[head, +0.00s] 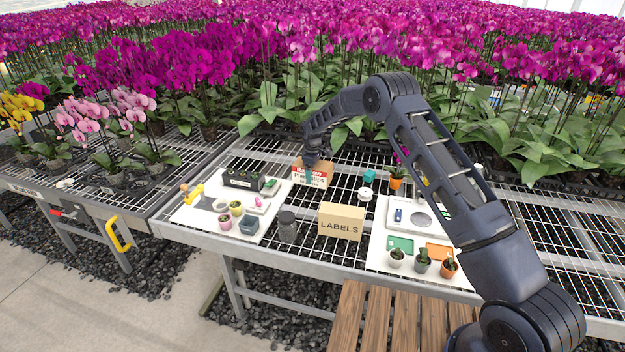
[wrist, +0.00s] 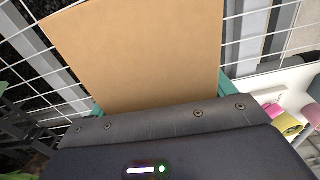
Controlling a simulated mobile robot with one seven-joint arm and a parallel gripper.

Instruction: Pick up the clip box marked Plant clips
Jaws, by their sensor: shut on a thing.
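A small cardboard box (head: 323,181) with a white label and red lettering is at the back of the mesh bench in the head view. I cannot read its words surely, so I cannot tell if it says Plant clips. My gripper (head: 310,171) reaches down onto this box from above and is shut on it. In the wrist view the box's plain brown face (wrist: 140,55) fills the middle, with a teal finger at each side. The gripper hides part of the lettering. I cannot tell whether the box touches the bench.
A LABELS box (head: 341,222) and a dark grey jar (head: 287,227) stand in front. A black case (head: 243,179) and small pots are on the left white board. A scale (head: 424,216) and potted plants are at right. Orchids crowd behind.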

